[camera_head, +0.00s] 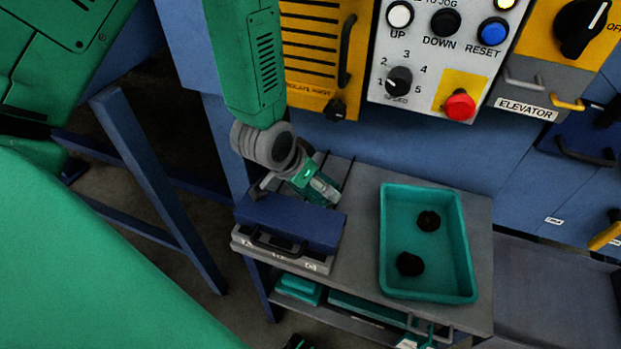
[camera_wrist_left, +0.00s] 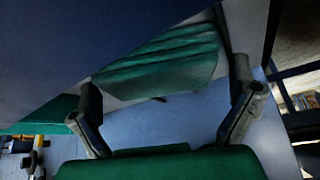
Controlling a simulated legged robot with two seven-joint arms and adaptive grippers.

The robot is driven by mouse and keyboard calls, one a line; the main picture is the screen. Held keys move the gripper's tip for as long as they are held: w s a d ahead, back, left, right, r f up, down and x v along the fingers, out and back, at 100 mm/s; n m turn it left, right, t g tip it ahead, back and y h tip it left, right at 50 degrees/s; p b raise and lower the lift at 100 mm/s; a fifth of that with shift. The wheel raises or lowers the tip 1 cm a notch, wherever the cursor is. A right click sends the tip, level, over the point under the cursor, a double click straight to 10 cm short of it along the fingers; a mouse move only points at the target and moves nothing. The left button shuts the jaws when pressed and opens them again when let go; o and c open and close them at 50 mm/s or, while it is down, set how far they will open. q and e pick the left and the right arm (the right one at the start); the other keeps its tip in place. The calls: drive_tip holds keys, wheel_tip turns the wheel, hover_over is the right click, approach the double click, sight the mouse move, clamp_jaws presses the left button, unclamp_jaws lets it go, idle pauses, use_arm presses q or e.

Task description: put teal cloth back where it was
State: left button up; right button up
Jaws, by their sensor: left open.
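In the left wrist view a ribbed teal cloth (camera_wrist_left: 160,65) lies ahead of my left gripper (camera_wrist_left: 165,95), between the lines of its two spread fingers. The fingers are apart with nothing clearly held, and I cannot tell whether they touch the cloth. In the head view my left gripper (camera_head: 305,184) is low over the grey cart top (camera_head: 358,215), just behind a dark blue case (camera_head: 290,220). The cloth cannot be made out for sure there. My right gripper is not seen.
A teal tray (camera_head: 383,250) with two dark lumps stands on the cart's right side. Teal items (camera_head: 298,288) sit on the shelf below. The control panel (camera_head: 425,95) with a red button (camera_head: 460,106) is behind. A blue frame leg (camera_head: 150,180) stands left.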

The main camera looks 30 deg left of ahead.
use_arm(q)
drive_tip(key=shift+s+d+r, duration=0.15)
drive_tip(key=shift+r, duration=0.25)
drive_tip(key=d+p+v, duration=0.1)
drive_tip(key=p+v, duration=0.6)
drive_tip(key=v, duration=0.4)
drive_tip(key=shift+a+r, duration=0.2)
drive_tip(key=shift+a, duration=0.2)
drive_tip(key=shift+a, duration=0.1)
drive_tip(key=shift+f, duration=0.1)
